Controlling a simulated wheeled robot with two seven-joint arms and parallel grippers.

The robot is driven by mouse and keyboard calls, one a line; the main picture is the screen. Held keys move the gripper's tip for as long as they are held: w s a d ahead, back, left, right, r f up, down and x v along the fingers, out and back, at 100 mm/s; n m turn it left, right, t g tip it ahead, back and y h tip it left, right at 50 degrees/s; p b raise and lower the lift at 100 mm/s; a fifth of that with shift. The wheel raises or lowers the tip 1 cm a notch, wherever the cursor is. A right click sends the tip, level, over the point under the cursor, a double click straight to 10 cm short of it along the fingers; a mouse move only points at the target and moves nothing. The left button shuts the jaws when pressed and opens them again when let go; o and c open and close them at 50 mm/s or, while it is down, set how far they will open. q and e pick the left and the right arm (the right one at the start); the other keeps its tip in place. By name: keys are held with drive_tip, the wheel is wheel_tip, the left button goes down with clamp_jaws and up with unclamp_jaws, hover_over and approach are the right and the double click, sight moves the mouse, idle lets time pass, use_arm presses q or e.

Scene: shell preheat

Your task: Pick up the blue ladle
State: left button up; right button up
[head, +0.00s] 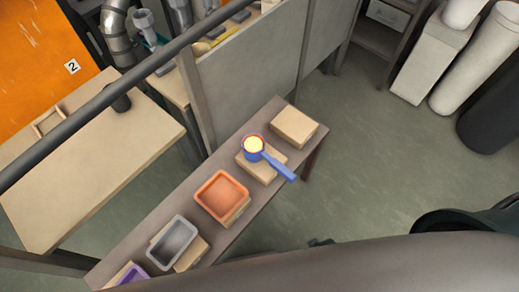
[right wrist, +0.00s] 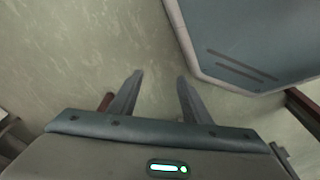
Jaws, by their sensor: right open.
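The blue ladle (head: 279,167) lies on a light wooden block (head: 247,164) on the long narrow table in the head view. Its round cup holds something bright yellow, and its handle points down and right, past the block's edge. My right gripper (right wrist: 160,78) is open in the right wrist view, with nothing between its two fingers and green-grey floor beyond them. The ladle is not in that wrist view. My left gripper is not in view.
On the same table (head: 238,229) stand an orange tray (head: 240,192), a grey tray (head: 191,230) and a purple container (head: 140,277). A bare block (head: 294,126) lies beyond the ladle. A grey partition (head: 245,72) stands behind the table. Open floor (head: 375,160) lies right.

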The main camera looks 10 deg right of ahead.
drive_tip(key=w+a+r, duration=0.1)
drive_tip(key=w+r, duration=0.2)
drive_tip(key=r, duration=0.5)
drive_tip(key=w+a+r+t+y, duration=0.15)
drive_tip(key=w+r, duration=0.25)
drive_tip(key=r, duration=0.4)
drive_tip(key=w+a+r+h, duration=0.1)
drive_tip(key=w+r, duration=0.2)
drive_tip(key=r, duration=0.5)
drive_tip(key=w+a+r+n+g+y, duration=0.1)
drive_tip(key=w+a+r+n+y, duration=0.3)
drive_tip(key=w+a+r, duration=0.75)
wheel_tip(320, 180, up, 4)
drive_tip(key=g+h, duration=0.3)
drive_tip(key=h, duration=0.2)
hover_over(274, 161)
drive_tip(key=shift+f+n+t, duration=0.2)
drive_tip(key=shift+n+t, duration=0.05)
drive_tip(key=shift+n, duration=0.15)
drive_tip(key=shift+f, duration=0.1)
wheel_tip(274, 161, down, 12)
drive_tip(key=shift+r+p, duration=0.25)
drive_tip(key=shift+p, duration=0.5)
